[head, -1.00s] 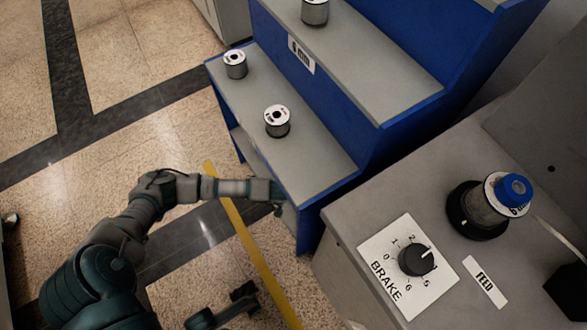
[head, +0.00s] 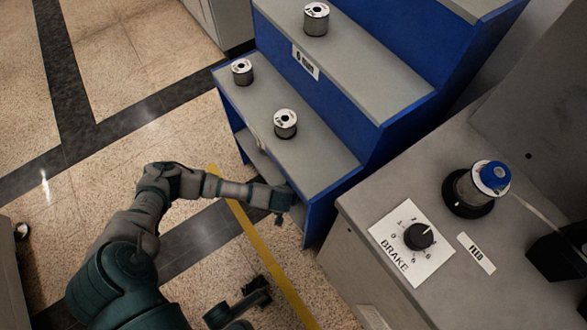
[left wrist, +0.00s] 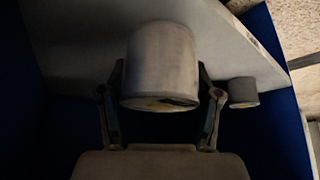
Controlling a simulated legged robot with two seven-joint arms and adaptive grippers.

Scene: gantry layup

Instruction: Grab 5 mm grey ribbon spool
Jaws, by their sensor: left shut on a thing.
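My left gripper (head: 283,202) is at the front edge of the blue and grey stepped rack (head: 330,165), below the lowest visible step in the head view. In the left wrist view, its two fingers stand either side of a pale grey spool (left wrist: 160,62), and it is shut on it. This spool is hidden in the head view, and I cannot read its width. A second, smaller-looking spool (left wrist: 243,92) shows beside the right finger. A dark jointed part, which may be my right gripper (head: 252,297), shows at the bottom of the head view; its jaw state is unclear.
Spools stand on the rack steps: two on the lower step (head: 285,123), (head: 242,72) and one higher (head: 316,18). At right, a grey bench holds a brake dial (head: 418,236), a FEED label (head: 476,253) and a blue-capped spool (head: 477,187). Open floor lies left.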

